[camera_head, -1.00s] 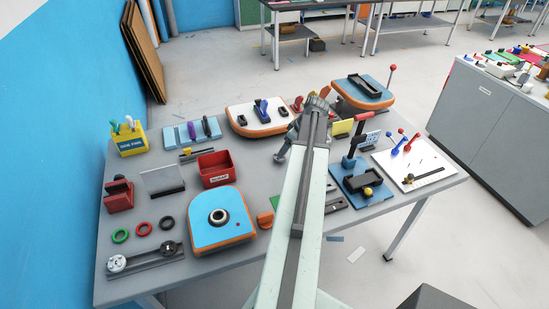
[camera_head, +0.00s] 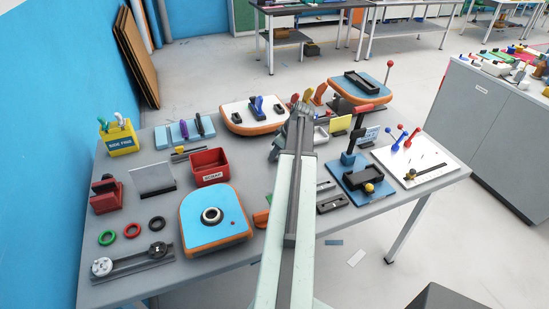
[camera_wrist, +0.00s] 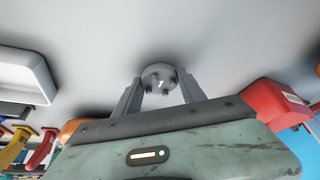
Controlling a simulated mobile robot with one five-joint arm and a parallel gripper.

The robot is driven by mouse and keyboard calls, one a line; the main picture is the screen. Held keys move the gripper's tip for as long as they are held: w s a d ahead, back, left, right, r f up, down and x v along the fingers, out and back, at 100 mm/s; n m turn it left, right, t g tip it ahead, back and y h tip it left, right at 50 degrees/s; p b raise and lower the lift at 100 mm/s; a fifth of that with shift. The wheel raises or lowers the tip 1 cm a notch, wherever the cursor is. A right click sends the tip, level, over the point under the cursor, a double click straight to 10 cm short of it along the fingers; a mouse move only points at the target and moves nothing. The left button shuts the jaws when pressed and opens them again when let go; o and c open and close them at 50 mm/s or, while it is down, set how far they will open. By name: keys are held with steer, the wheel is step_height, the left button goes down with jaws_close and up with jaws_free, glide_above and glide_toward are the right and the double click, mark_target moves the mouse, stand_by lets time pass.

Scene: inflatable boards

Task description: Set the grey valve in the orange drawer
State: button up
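In the wrist view, the grey valve (camera_wrist: 158,74), a round piece with small knobs on its face, sits between the two fingertips of my gripper (camera_wrist: 161,82). The fingers touch its sides. Grey tabletop lies behind it, and its height above the table is hard to tell. In the head view, my arm hides the valve and most of the gripper. An orange piece (camera_head: 261,219) shows just left of my arm, partly covered by it. I cannot tell whether it is the orange drawer.
A red scrap bin (camera_head: 210,168) and a blue-topped board (camera_head: 208,235) stand left of my arm. A white-topped board (camera_head: 240,115) lies behind. A blue fixture with a red-handled lever (camera_head: 360,150) and a white panel (camera_head: 425,172) are on the right.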

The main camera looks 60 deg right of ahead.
steer(key=c, duration=0.8)
steer(key=shift+r+p, duration=0.45)
steer(key=shift+r, duration=0.05)
step_height(320, 180, up, 3)
steer(key=p, duration=0.3)
steer(key=shift+r, duration=0.1)
steer(key=s, duration=1)
steer(key=s+r+p, duration=0.1)
steer(key=s, duration=0.5)
steer(key=shift+d, duration=0.2)
